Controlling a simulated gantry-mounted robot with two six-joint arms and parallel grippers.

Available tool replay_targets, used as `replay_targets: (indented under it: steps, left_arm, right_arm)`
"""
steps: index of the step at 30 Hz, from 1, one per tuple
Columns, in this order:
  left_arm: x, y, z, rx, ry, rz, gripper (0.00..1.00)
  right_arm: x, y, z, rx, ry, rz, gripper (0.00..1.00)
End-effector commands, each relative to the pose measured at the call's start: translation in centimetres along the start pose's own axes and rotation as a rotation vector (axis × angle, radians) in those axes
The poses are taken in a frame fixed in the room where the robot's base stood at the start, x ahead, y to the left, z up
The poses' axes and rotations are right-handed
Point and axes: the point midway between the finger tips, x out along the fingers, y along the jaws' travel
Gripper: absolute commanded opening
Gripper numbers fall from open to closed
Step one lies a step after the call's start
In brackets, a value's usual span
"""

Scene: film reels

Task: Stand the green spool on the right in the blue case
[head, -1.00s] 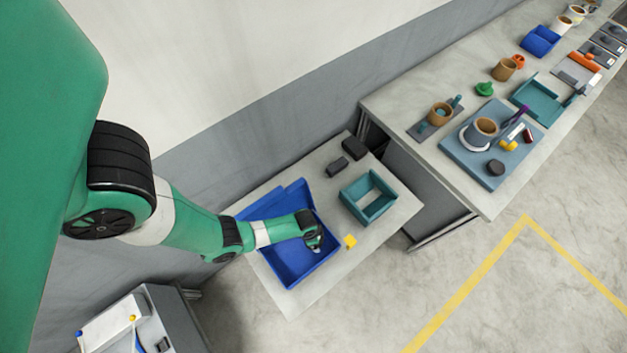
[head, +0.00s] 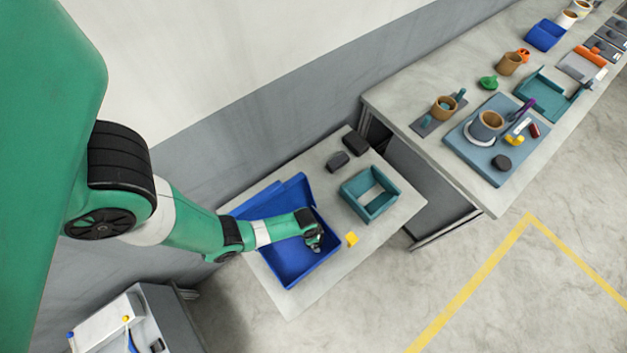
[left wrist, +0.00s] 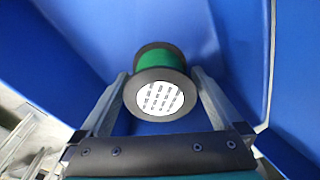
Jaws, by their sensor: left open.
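The blue case (head: 288,265) stands open on the small grey table, and its blue walls fill most of the left wrist view (left wrist: 235,45). The green spool (left wrist: 160,85) has black end flanges and a white label with dark marks on the near end. In the left wrist view it is inside the case, with that end facing the camera. My left gripper (head: 317,243) is over the right part of the case. Its open fingers (left wrist: 160,74) lie one on each side of the spool; contact is unclear. The arm and gripper hide the spool in the head view. My right gripper is out of view.
A longer bench (head: 410,97) with cups and trays stands at the right. The table's front corner is clear.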

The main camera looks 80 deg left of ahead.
Motion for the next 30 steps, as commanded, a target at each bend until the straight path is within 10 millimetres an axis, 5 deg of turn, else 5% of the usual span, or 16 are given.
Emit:
replay_targets:
  steps: [5,19,30]
  left_arm:
    - [-1.8,0.0,-0.1,0.0,0.0,0.0,1.0]
    - [-11.4,0.0,-0.1,0.0,0.0,0.0,1.0]
    - [-12.3,0.0,0.0,0.0,0.0,0.0,1.0]
  right_arm:
    - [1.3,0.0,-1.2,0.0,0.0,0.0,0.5]
    - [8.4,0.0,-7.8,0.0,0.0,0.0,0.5]
    - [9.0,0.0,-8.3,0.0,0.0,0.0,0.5]
